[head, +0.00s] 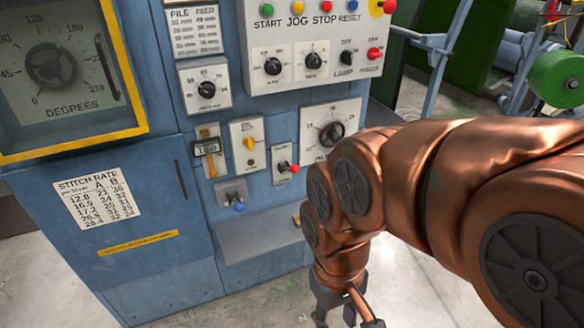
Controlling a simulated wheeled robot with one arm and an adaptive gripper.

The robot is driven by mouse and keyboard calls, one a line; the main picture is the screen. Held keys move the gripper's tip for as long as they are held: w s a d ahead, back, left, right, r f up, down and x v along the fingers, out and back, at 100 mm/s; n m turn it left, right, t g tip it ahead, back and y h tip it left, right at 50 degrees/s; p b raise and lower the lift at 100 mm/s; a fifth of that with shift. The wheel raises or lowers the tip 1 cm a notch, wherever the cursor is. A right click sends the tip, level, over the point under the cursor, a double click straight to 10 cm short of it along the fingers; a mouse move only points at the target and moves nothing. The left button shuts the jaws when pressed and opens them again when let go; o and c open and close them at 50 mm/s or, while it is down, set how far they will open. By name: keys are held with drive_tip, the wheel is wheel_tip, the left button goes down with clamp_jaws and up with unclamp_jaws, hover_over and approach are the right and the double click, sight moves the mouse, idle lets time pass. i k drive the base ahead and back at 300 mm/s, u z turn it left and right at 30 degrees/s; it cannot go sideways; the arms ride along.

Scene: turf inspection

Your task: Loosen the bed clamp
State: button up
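No label that I can read names the bed clamp, so I cannot tell for sure which control it is. A small lever with a blue knob (238,207) sits on a grey plate low on the blue machine front. Up and right of it is a red-knobbed toggle (294,168) on a pale plate with a label too small to read. My gripper (345,318) points down at the bottom edge, in front of and below the panel, apart from the controls. Its fingertips are cut off by the frame, so its opening is unclear.
A grey ledge (255,236) juts out below the controls. Above are an orange-handled switch (208,149), a yellow knob (249,143), a large dial (332,133) and a button box (315,75). My copper arm covers the right side. A green spool (556,78) stands behind it.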

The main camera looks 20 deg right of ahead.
sight(294, 169)
drive_tip(key=z, duration=1.7)
drive_tip(key=i, duration=0.75)
drive_tip(key=u, duration=2.95)
